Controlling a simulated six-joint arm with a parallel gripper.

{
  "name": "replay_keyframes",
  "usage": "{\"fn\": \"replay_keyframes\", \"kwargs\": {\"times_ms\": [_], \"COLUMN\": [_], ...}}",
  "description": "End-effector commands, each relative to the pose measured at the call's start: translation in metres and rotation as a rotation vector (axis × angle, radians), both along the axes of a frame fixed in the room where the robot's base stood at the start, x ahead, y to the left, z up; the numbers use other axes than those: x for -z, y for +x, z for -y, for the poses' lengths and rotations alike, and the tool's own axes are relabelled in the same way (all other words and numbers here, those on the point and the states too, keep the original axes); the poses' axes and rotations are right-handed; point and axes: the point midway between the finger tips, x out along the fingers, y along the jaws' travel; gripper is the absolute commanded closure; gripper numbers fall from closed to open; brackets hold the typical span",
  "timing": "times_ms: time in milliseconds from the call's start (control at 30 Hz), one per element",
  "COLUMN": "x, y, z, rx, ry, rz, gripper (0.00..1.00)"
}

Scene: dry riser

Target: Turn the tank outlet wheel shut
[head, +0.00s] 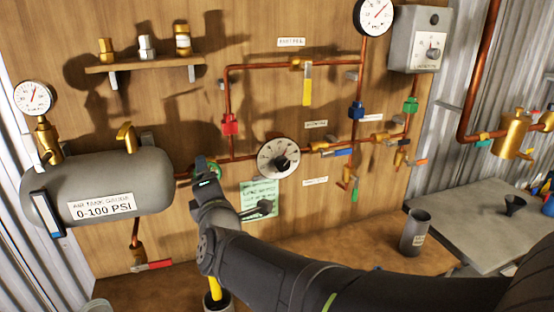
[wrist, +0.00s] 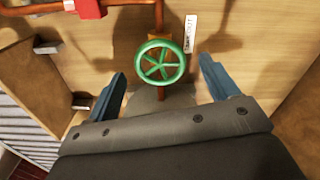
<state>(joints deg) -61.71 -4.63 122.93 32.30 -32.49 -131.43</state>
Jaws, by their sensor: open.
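The tank outlet wheel is a small green spoked handwheel (wrist: 160,62) on a copper pipe, seen almost face-on in the wrist view. A label (wrist: 190,34) is fixed to the board just right of it. My gripper (wrist: 164,80) is open, with one blue finger to the lower left of the wheel and one to the lower right. Neither finger appears to touch the rim. In the head view my gripper (head: 207,172) is at the pipe just right of the grey tank (head: 110,183), and the wheel is mostly hidden behind it.
A red valve body (wrist: 88,8) is near the wheel in the wrist view. A dial gauge (head: 279,158) is on the board right of my gripper. A red-handled valve (head: 152,265) hangs below the tank. A shelf (head: 145,64) with fittings is above. A grey table (head: 490,225) stands at right.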

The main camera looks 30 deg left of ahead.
Motion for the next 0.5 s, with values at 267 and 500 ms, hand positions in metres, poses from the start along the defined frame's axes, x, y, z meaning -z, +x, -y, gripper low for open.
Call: {"fn": "replay_keyframes", "kwargs": {"times_ms": [267,500], "x": [0.001,0.0], "y": [0.031,0.047], "z": [-0.03,-0.046], "rx": [0.001,0.0], "ry": [-0.001,0.0], "rz": [-0.001,-0.001], "gripper": [0.2,0.2]}}
